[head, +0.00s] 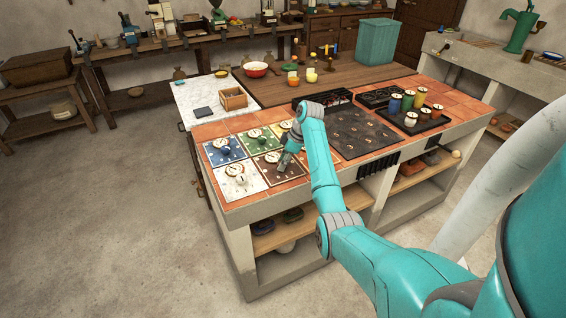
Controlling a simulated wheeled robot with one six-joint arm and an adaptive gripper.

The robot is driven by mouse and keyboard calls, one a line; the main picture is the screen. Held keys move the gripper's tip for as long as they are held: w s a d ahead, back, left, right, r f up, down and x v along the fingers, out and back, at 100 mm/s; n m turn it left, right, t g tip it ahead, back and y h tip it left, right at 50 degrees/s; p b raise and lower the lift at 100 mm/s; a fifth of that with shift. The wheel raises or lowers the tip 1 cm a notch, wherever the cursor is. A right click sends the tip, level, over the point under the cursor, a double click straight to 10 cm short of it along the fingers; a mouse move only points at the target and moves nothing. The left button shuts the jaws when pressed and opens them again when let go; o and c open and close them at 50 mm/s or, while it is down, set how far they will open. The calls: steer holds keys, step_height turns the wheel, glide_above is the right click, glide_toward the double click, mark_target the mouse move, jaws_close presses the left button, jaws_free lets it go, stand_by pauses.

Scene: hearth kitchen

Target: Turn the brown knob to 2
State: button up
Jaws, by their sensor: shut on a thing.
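The brown panel (266,172) lies in the front row of coloured panels on the left of the tiled counter, with a pale round dial (271,157) near its top. The knob's pointer and the numbers are too small and too covered to read.
A blue panel (213,157), a green panel (249,146) and a white panel (229,189), with their own dials and knobs, lie close around. A black hob plate (365,133) is right of my arm. A wooden box (233,98) stands behind the panels.

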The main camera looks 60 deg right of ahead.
steer(key=n+y, duration=0.1)
steer(key=n, duration=0.2)
steer(key=n+g, duration=0.1)
steer(key=n, duration=0.1)
steer(key=shift+w+n+g+y, duration=0.1)
steer(key=shift+n+g+y, duration=0.2)
steer(key=shift+n+y, duration=0.1)
stand_by(0.4)
steer(key=o, duration=1.1)
steer(key=shift+d, duration=0.1)
steer(key=v, duration=0.5)
steer(key=shift+s+d, duration=0.25)
steer(key=shift+d, duration=0.1)
steer(key=s+d, duration=0.1)
steer(key=d, duration=0.1)
steer(key=s+d, duration=0.2)
steer(key=d, duration=0.1)
steer(key=s+d, duration=0.1)
steer(key=d, duration=0.1)
steer(key=shift+s+d, duration=0.45)
steer(key=shift+d, duration=0.25)
steer(key=shift+s+d, duration=0.35)
steer(key=shift+d, duration=0.2)
